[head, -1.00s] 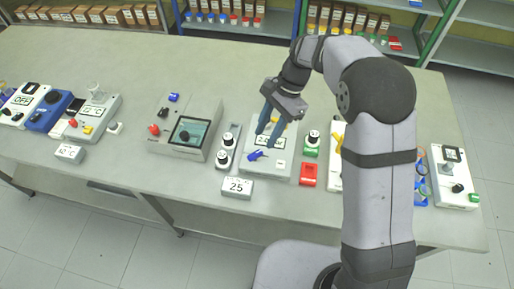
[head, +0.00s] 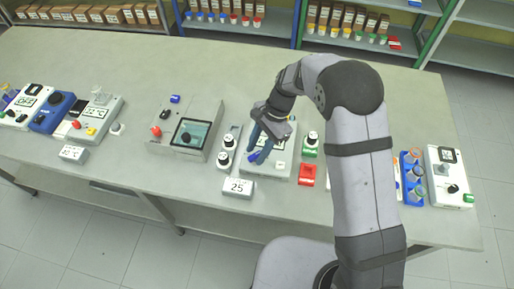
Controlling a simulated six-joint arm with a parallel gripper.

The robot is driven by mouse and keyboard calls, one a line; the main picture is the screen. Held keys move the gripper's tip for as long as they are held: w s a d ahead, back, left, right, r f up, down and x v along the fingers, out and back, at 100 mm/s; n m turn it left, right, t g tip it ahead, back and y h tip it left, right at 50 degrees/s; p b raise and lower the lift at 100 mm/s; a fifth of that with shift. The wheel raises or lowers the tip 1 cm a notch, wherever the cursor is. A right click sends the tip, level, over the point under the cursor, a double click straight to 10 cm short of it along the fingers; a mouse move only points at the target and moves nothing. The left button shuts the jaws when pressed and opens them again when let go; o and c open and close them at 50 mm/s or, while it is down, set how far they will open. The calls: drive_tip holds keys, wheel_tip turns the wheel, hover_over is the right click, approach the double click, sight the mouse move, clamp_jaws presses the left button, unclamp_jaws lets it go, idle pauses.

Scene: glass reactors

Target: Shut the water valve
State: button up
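A small blue handle (head: 254,158), which looks like the water valve, sits on the front part of a light grey reactor unit (head: 280,168) in the middle of the bench. My gripper (head: 257,152) points down right over this handle. Its two dark blue fingers are apart, with a gap between them, and their tips are at or just above the handle. I cannot tell whether they touch it. The fingers and the gripper body partly hide the unit.
Two black-and-white knobs (head: 227,150) stand close on the left, with a "25" sign (head: 238,187) in front. A grey machine with a screen (head: 190,132) stands further left.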

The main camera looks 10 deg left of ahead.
drive_tip(key=shift+f, duration=0.1)
clamp_jaws()
